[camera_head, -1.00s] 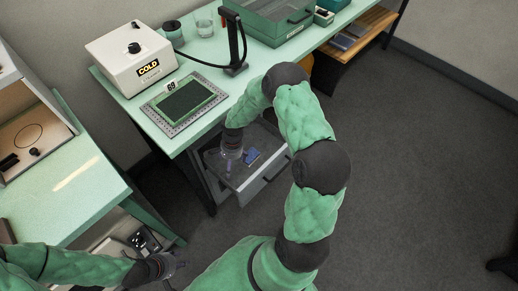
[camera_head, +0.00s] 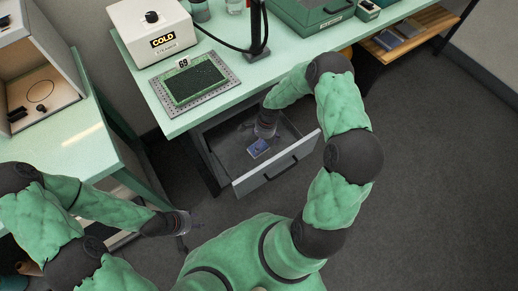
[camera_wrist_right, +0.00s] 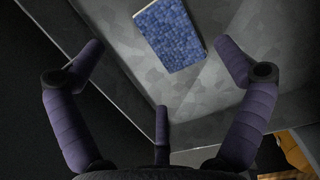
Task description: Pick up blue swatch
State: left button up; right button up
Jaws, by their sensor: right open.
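The blue swatch (camera_head: 258,148) lies flat in the open grey drawer (camera_head: 229,160) under the green bench. In the right wrist view the swatch (camera_wrist_right: 170,35) is a blue mottled rectangle with a pale edge, near the top. My right gripper (camera_wrist_right: 163,60) is open and empty, its purple fingers spread with the swatch beyond them, apart from it. In the head view my right gripper (camera_head: 262,133) reaches into the drawer just behind the swatch. My left gripper (camera_head: 190,220) is at the lower left, away from the drawer; its finger opening is too small to tell.
The drawer front with its handle (camera_head: 282,167) stands out from the bench. On the bench (camera_head: 179,119) are a framed dark green panel (camera_head: 192,81), a white box marked COLD (camera_head: 151,30) and a black stand (camera_head: 256,50). The floor at right is clear.

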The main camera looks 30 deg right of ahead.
aim_at(261, 149)
jog(key=f+b, duration=0.1)
jog(key=f, duration=0.1)
jog(key=f+b, duration=0.2)
jog(key=f, duration=0.1)
jog(key=shift+w+a+f, duration=0.1)
jog(key=shift+a+f, duration=0.15)
jog(key=shift+f, duration=0.05)
jog(key=shift+r, duration=0.1)
jog(key=c, duration=0.8)
